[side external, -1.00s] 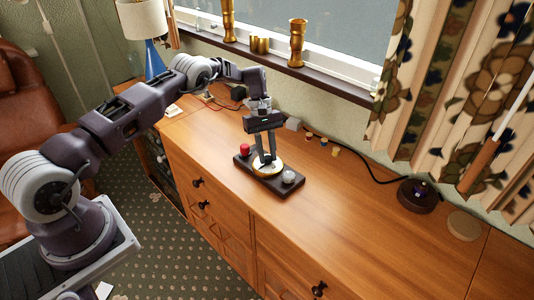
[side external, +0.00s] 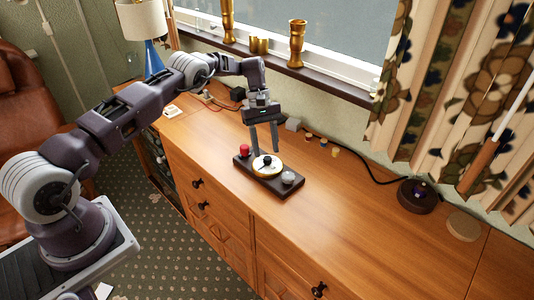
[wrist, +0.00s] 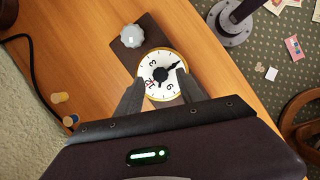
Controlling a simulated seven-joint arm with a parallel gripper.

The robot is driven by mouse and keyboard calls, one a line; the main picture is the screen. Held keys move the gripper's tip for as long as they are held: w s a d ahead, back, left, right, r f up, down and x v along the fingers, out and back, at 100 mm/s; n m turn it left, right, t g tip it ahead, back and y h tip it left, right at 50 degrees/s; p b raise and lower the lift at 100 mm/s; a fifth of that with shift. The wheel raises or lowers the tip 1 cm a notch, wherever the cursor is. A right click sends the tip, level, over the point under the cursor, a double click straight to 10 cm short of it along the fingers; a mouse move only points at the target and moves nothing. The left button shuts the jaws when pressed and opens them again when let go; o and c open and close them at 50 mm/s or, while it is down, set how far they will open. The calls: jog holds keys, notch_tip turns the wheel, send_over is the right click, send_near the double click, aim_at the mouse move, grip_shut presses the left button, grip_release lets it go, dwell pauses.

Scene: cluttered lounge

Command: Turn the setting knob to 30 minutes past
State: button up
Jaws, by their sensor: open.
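A dark timer base (side external: 241,163) lies on the wooden cabinet top. In its middle is a white dial (side external: 260,172) with a gold rim and a black setting knob (side external: 267,160). In the wrist view the dial (wrist: 153,88) shows a 12 at lower left and a 3 at upper left. The black knob's pointer (wrist: 174,66) points to the upper right, opposite the 12. My gripper (side external: 264,152) is open and empty, just above the dial's back side. Its fingers stand apart from each other, clear of the knob, and also show in the wrist view (wrist: 157,90).
A red button (side external: 244,149) and a pale faceted knob (side external: 288,178) sit at the base's two ends. Small pegs (side external: 322,142) and a black cable (side external: 372,176) lie behind.

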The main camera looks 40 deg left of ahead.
notch_tip(320, 180, up, 19)
jog(key=m+t+y, duration=0.1)
jog(key=m+t, duration=0.1)
jog(key=s+d+r+m+t+y, duration=0.15)
jog(key=s+d+r, duration=0.25)
jog(key=s+r, duration=0.5)
jog(key=s+d+r+m+t, duration=0.1)
jog(key=s+d+r+m, duration=0.2)
jog(key=s, duration=0.4)
jog(key=s+d+r+m+t, duration=0.1)
jog(key=s+d+r+m, duration=0.1)
jog(key=s+r, duration=0.45)
jog(key=s+f+m+t+y, duration=0.1)
jog(key=s+f+m, duration=0.1)
jog(key=s, duration=0.5)
jog(key=s+d+f+m+t, duration=0.1)
jog(key=s+f+m, duration=0.1)
jog(key=s+f, duration=0.3)
jog(key=s, duration=0.3)
jog(key=shift+y, duration=0.35)
